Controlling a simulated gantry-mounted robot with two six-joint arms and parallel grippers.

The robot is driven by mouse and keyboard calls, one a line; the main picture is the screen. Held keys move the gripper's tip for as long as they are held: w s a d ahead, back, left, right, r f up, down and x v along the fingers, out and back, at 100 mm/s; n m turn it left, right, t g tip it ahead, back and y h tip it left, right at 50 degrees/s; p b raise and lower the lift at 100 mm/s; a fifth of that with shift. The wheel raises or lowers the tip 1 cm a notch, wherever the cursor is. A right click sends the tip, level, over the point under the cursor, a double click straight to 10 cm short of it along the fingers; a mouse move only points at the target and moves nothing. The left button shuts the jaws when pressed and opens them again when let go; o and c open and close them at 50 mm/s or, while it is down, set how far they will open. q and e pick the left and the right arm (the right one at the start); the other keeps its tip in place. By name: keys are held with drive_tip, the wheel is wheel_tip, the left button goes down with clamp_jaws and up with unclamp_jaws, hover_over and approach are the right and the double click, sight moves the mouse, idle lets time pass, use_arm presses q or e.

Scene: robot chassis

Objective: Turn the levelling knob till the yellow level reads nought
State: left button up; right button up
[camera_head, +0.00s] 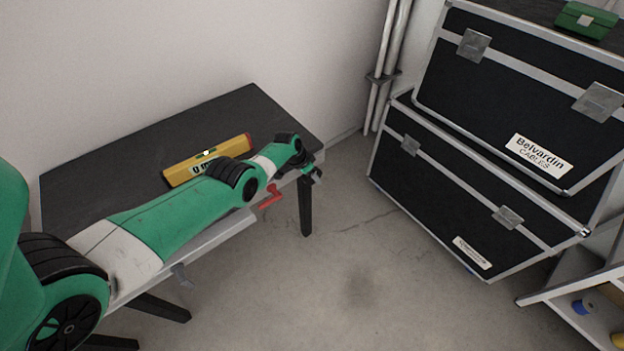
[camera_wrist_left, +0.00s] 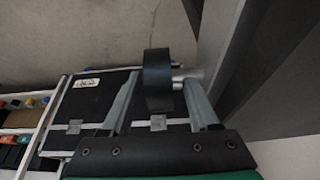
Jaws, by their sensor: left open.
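The yellow level (camera_head: 207,160) lies on the dark table top (camera_head: 110,160). A small display shows on its face, but its reading is too small to make out. My left gripper (camera_head: 314,174) is at the right end of the table, by its front corner. In the left wrist view its two fingers (camera_wrist_left: 162,82) are apart. A black round knob (camera_wrist_left: 157,66), which looks like the levelling knob, stands between or just beyond them; contact cannot be told. In the head view the gripper and arm hide the knob. My right gripper is not in view.
A red handle (camera_head: 270,196) sticks out below the table's front edge, close under my left forearm. A grey lever (camera_head: 181,275) hangs further left. Black cases (camera_head: 470,110) stand at the right, with bare floor (camera_head: 350,260) between. Pipes (camera_head: 384,70) run up the wall.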

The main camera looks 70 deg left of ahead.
use_arm(q)
clamp_jaws()
idle(0.3)
drive_tip(key=shift+s+d+r+t+p, duration=0.15)
drive_tip(key=shift+t+p, duration=0.35)
drive_tip(key=shift+p, duration=0.65)
drive_tip(key=shift+t, duration=0.4)
drive_tip(key=shift+f+t+y+p, duration=0.2)
drive_tip(key=shift+t+y+p, duration=0.1)
drive_tip(key=shift+t, duration=0.1)
unclamp_jaws()
